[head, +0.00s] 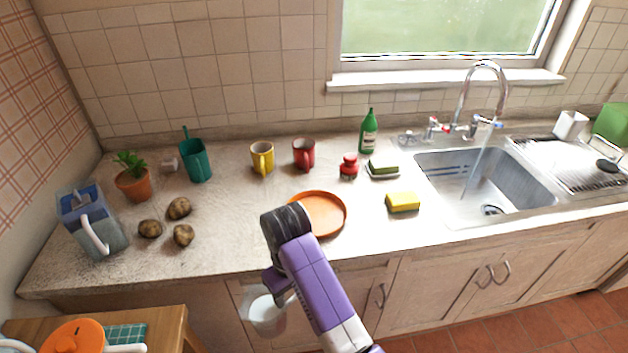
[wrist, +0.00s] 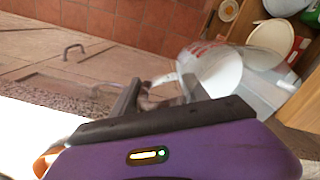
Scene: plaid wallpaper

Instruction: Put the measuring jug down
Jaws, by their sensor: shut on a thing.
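The measuring jug (wrist: 190,62) is clear with red markings and shows in the wrist view just beyond my fingers. It also shows in the head view (head: 267,314), below the counter's front edge and in front of the cupboard doors. My gripper (head: 279,287) points down there and is shut on the jug, apparently at its handle side. In the wrist view my gripper (wrist: 150,95) partly hides the grip. The jug hangs clear of the counter (head: 235,235).
An orange plate (head: 326,213) lies near the counter edge behind my arm. Potatoes (head: 150,228), mugs (head: 262,157), a kettle (head: 92,222) and a yellow sponge (head: 403,202) stand around it. A wooden table (head: 172,330) is at lower left. Counter between potatoes and plate is clear.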

